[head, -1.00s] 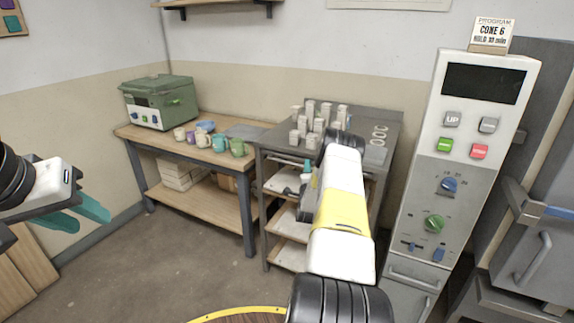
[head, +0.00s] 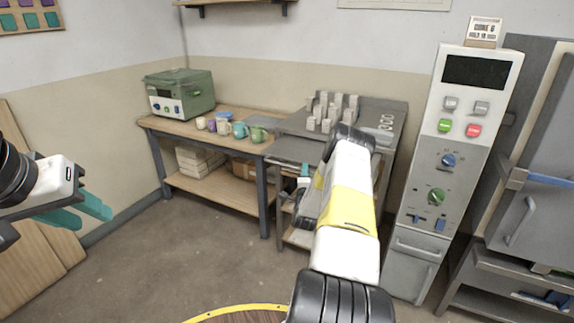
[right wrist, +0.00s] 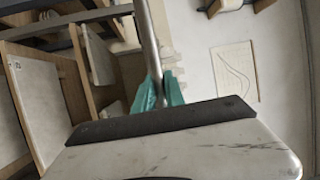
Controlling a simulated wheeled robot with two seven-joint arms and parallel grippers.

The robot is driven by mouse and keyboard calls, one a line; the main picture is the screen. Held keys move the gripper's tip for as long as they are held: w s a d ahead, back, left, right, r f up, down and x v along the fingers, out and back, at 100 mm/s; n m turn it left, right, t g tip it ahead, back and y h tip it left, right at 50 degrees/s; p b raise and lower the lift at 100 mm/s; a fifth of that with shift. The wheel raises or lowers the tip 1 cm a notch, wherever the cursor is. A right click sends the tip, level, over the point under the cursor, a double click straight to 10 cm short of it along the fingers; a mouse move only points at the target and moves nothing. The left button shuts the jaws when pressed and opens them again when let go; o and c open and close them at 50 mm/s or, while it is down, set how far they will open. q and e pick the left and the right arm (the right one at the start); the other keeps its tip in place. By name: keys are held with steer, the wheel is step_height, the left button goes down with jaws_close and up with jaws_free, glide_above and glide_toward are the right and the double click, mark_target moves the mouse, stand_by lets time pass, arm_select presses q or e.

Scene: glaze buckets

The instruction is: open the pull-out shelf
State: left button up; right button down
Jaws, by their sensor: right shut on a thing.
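The pull-out shelf (head: 297,149) is a flat grey panel at the top of the metal stand. It sticks out from under the stand's top (head: 296,123) toward me. In the right wrist view a round metal bar (right wrist: 148,35), seemingly its handle, runs between my right gripper's teal fingers (right wrist: 158,92), which are shut on it. In the head view my right arm hides most of that gripper; a bit of teal (head: 305,170) shows at the shelf's front. My left gripper (head: 82,212) is at the left edge, its teal fingers apart and empty, far from the stand.
A wooden workbench (head: 230,177) with mugs and a green box (head: 180,95) stands left of the stand. Several grey blocks (head: 330,110) stand on the stand's top. A tall control panel (head: 450,150) is at the right. The floor (head: 190,265) in front is clear.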

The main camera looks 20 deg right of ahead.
steer(key=shift+s+a+f, duration=0.1)
steer(key=shift+s+a, duration=0.3)
steer(key=shift+a, duration=0.05)
steer(key=c, duration=1.4)
jaws_free()
steer(key=v, duration=0.7)
steer(key=shift+s, duration=0.3)
steer(key=shift+a, duration=0.15)
